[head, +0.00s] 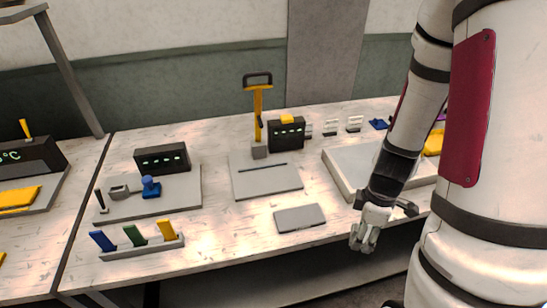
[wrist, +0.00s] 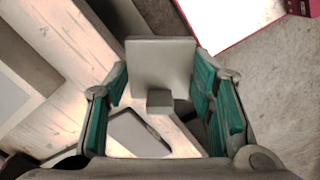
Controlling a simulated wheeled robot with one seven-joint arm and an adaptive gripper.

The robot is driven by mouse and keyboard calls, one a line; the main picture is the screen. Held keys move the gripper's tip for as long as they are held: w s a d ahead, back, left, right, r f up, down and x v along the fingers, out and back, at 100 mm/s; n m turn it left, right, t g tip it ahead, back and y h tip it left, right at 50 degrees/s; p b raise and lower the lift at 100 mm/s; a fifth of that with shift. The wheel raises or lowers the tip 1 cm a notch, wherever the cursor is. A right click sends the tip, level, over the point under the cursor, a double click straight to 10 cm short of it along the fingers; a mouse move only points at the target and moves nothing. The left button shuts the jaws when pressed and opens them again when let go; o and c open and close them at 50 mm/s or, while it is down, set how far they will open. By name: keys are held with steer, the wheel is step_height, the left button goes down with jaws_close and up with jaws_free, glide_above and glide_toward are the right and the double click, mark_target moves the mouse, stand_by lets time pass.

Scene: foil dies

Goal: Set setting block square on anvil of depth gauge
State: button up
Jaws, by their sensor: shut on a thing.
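My gripper (head: 366,238) hangs at the table's front edge, right of the flat grey pad. In the wrist view my gripper (wrist: 160,80) is shut, its teal pads on either side of a grey setting block (wrist: 160,62), a squarish plate with a small raised cube. The block cannot be made out in the head view. A gauge with a yellow post (head: 258,105), black handle and grey foot block (head: 259,150) stands at mid-table behind a slotted grey plate (head: 265,185). Another gauge with a blue knob (head: 150,187) stands left. I cannot tell which is the depth gauge.
The flat grey pad (head: 300,218) lies in front of the slotted plate. A rack with blue, green and yellow tools (head: 140,247) is at front left. A pale raised tray (head: 350,165) stands behind my gripper. Black displays (head: 286,134) stand at the back.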

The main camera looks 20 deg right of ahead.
stand_by(0.6)
steer(key=w+a+m, duration=0.1)
steer(key=w, duration=0.3)
steer(key=w+a+m, duration=0.1)
steer(key=w+m, duration=0.1)
steer(key=w, duration=0.2)
steer(key=w+a+m, duration=0.1)
steer(key=w+m, duration=0.1)
steer(key=w, duration=0.2)
steer(key=shift+w+a+r, duration=0.25)
steer(key=shift+a+r, duration=0.1)
steer(key=shift+r, duration=0.05)
steer(key=w+a+m, duration=0.2)
steer(key=w+a, duration=0.1)
steer(key=w+a+r+m, duration=0.1)
steer(key=w+a+m, duration=0.1)
steer(key=w+a, duration=0.1)
steer(key=w+a+r+m, duration=0.1)
steer(key=w+a+m, duration=0.1)
steer(key=w, duration=0.3)
steer(key=shift+w+a+r, duration=0.25)
steer(key=shift+a, duration=0.4)
